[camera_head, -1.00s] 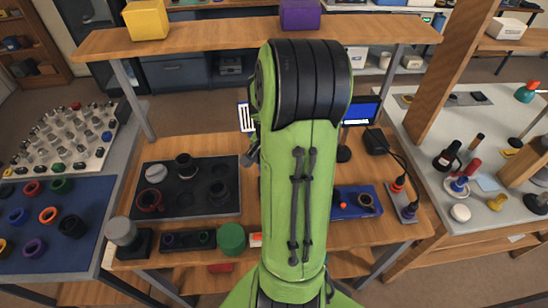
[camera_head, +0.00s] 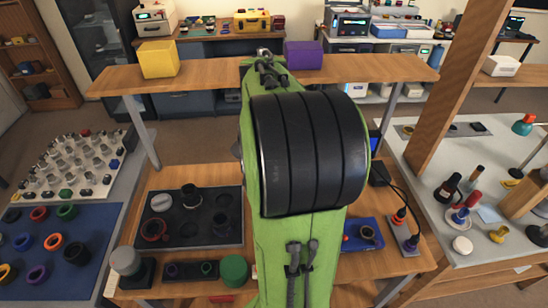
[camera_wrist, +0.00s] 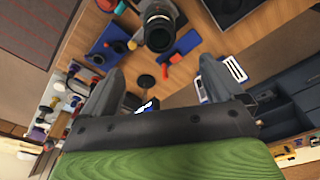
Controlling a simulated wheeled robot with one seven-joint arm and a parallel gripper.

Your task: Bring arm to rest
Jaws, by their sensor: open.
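My arm is raised and bent in the head view, and its green and black links cover the middle of the bench. My gripper is hidden behind them there. In the wrist view my gripper (camera_wrist: 163,74) has its two grey fingers spread wide apart, with nothing held between them. The blue tray also shows right of my arm in the head view (camera_head: 352,243).
The wooden bench (camera_head: 140,208) holds a black parts tray (camera_head: 213,236), a green cylinder (camera_head: 234,270) and a grey-topped cylinder (camera_head: 125,260). A raised shelf (camera_head: 217,74) with a yellow box (camera_head: 158,60) and a purple box (camera_head: 303,55) spans the back. Side tables stand left and right.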

